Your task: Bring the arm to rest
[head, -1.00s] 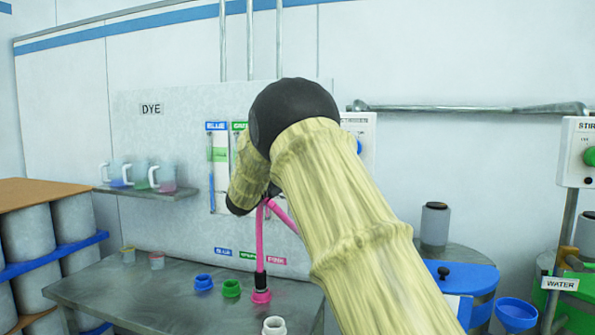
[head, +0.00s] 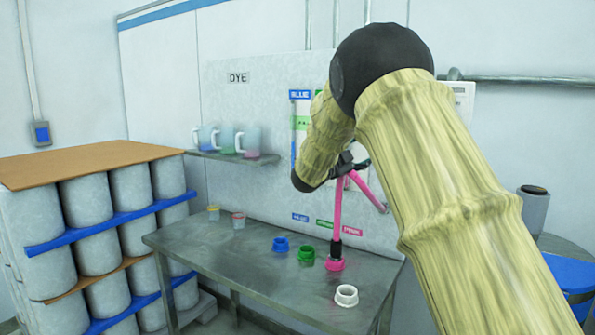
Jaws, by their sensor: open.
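My arm reaches in from the lower right of the head view and bends at a black elbow. Its far end comes down in front of the dye panel (head: 265,120). My gripper (head: 366,163) is open and partly hidden behind my own forearm. I cannot tell whether the gripper touches the hose.
Jugs (head: 226,140) stand on a wall shelf (head: 238,158). Stacked grey drums (head: 95,250) fill the left. A blue-lidded drum (head: 572,275) is at right.

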